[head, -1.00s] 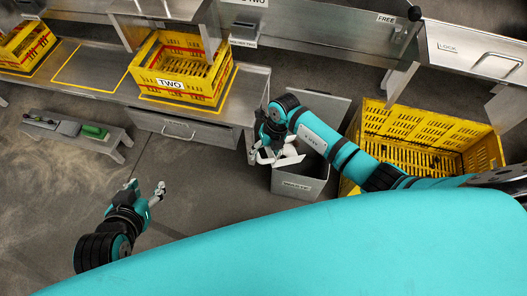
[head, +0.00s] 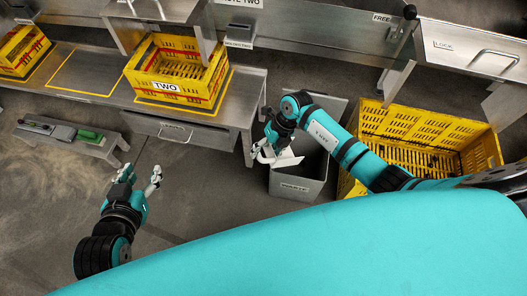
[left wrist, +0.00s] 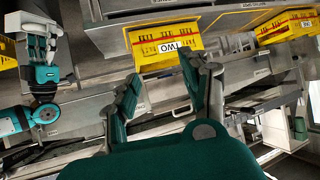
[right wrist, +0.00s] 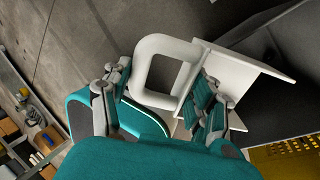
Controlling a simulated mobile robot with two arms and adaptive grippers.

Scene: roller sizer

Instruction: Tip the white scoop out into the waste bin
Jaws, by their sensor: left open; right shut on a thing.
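The white scoop (head: 287,161) is in my right gripper (head: 264,150), at the left side of the waste bin's mouth. In the right wrist view the scoop's flat-walled body (right wrist: 243,75) and its loop handle (right wrist: 150,62) show, with the handle between the fingers of my right gripper (right wrist: 163,92). The scoop looks tilted; whether anything is in it cannot be seen. The grey waste bin (head: 297,190) stands open on the floor under my right forearm, which hides part of its opening. My left gripper (head: 140,176) is open and empty, above the floor at left.
A yellow crate (head: 430,120) stands right of the bin. A steel bench (head: 120,92) carries the yellow crate marked TWO (head: 205,92), and its end is close to the bin. A low grey bench (head: 75,138) is at far left. Floor between is clear.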

